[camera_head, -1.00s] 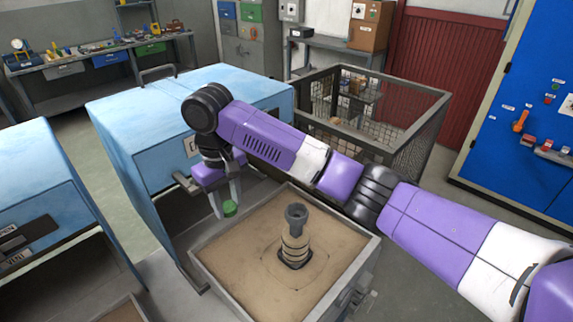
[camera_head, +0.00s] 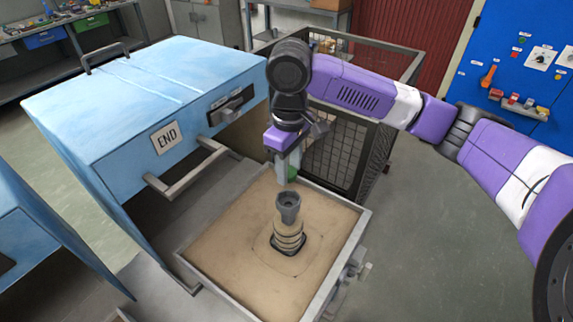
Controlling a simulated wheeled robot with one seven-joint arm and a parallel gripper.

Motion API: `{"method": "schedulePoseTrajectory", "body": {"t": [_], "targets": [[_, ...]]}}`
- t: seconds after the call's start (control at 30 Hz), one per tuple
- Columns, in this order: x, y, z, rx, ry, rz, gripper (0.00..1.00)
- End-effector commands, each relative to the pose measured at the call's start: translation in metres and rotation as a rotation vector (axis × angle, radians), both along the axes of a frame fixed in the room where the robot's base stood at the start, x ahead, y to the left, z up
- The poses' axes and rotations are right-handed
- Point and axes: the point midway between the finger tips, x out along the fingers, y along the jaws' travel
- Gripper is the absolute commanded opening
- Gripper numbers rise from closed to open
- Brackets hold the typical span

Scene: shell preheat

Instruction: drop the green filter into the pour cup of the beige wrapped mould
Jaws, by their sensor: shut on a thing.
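The green filter (camera_head: 292,174) is between the fingers of my gripper (camera_head: 287,170), which is shut on it. The gripper points down, and its fingers partly hide the filter. The beige wrapped mould (camera_head: 289,238) stands upright in the sand of a square box. Its dark grey pour cup (camera_head: 288,203) is on top, open upward. In this view the filter shows just above the cup's rim. I cannot tell from this one view whether it is straight over the cup or behind it.
The metal-walled sand box (camera_head: 335,275) surrounds the mould. A blue oven marked END (camera_head: 140,100) with a handle bar stands at the left. A mesh cage (camera_head: 340,150) is behind my arm. A blue control panel (camera_head: 520,60) is at the right. Grey floor (camera_head: 430,240) is clear at right.

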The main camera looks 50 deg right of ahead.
Motion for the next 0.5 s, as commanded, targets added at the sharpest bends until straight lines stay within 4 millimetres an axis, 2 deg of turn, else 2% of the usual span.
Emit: {"method": "schedulePoseTrajectory", "body": {"t": [0.5], "targets": [[0.0,0.0,-0.038,-0.001,0.0,0.0,0.0]]}}
